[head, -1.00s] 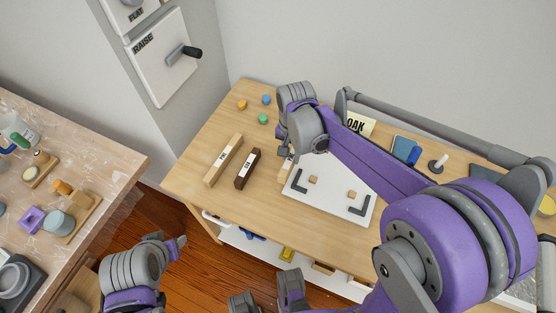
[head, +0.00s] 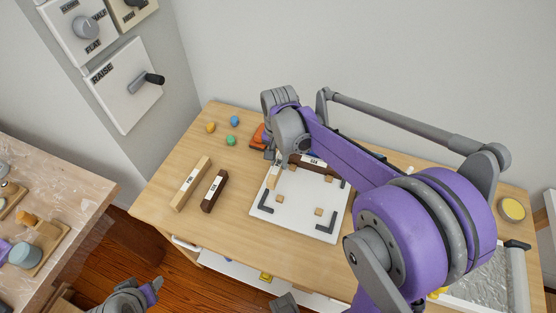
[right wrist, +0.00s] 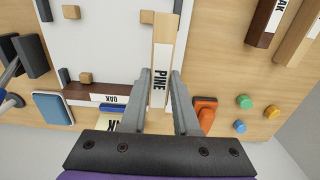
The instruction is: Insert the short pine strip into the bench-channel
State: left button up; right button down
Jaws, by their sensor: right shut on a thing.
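The short pine strip (right wrist: 162,55), pale with a white PINE label, is in my right gripper (right wrist: 161,78). The fingers are shut on its sides. In the head view my right gripper (head: 273,157) is at the far left corner of the white board, and the strip (head: 273,178) overlaps the board's left edge. I cannot tell whether it touches the board. The white board (head: 290,217) carries black corner brackets and small wooden blocks; I cannot tell which gap is the bench-channel. My left gripper (head: 152,287) is low at the left, its jaws unclear.
A dark OAK-labelled strip (right wrist: 88,92) lies along the board's far edge. A light strip (head: 190,184) and a dark strip (head: 214,191) lie left of the board. Small coloured knobs (head: 231,140) and an orange object (head: 257,135) are behind. Bare wood lies in front of the strips.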

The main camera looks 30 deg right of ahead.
aim_at(279, 169)
jog(key=shift+f+b, duration=1.5)
jog(key=shift+f, duration=0.6)
jog(key=shift+f+b, duration=0.85)
jog(key=shift+f, duration=0.35)
jog(key=c, duration=0.6)
grip_release()
notch_tip(279, 169, up, 11)
jog(key=shift+f+p, duration=0.1)
jog(key=shift+p, duration=0.55)
